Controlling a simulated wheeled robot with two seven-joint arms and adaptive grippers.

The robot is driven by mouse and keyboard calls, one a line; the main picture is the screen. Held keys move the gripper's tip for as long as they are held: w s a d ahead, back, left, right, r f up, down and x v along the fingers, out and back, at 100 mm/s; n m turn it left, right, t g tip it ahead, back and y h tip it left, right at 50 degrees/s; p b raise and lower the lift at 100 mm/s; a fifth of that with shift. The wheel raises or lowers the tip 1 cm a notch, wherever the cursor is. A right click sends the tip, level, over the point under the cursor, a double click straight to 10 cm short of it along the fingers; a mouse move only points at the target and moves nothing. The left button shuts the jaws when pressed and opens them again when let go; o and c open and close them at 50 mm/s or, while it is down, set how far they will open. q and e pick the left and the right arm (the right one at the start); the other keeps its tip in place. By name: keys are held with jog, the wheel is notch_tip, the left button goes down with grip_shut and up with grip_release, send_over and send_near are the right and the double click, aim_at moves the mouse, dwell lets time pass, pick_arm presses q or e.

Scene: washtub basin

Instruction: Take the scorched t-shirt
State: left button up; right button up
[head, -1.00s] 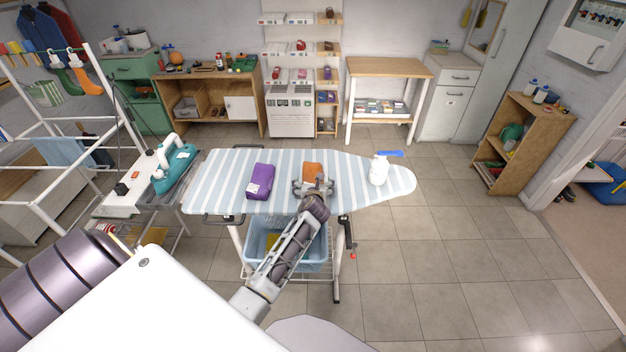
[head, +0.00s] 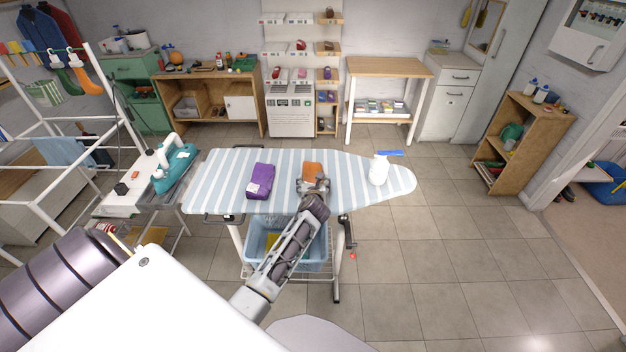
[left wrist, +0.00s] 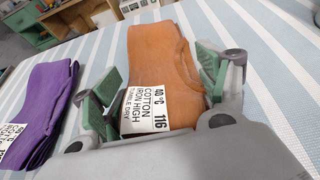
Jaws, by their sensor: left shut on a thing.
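A folded orange garment (head: 312,170) lies on the striped ironing board (head: 225,172). In the left wrist view the orange garment (left wrist: 160,65) has a white label reading 40 °C, 116, cotton, iron high, tumble dry. My left gripper (head: 314,184) is shut on the orange garment, with its green pads (left wrist: 165,90) on either side. A folded purple garment (head: 260,181) with a white label lies to the left on the board and also shows in the left wrist view (left wrist: 45,105). No scorch mark is visible on either garment. My right gripper is not in view.
A white spray bottle with a blue top (head: 379,168) stands on the board's right part. A teal iron (head: 174,165) stands on the white side table at left. A blue basket (head: 318,250) sits under the board. The floor to the right is clear.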

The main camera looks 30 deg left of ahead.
pick_arm(q)
jog(key=shift+r, duration=0.15)
jog(key=shift+r, duration=4.9)
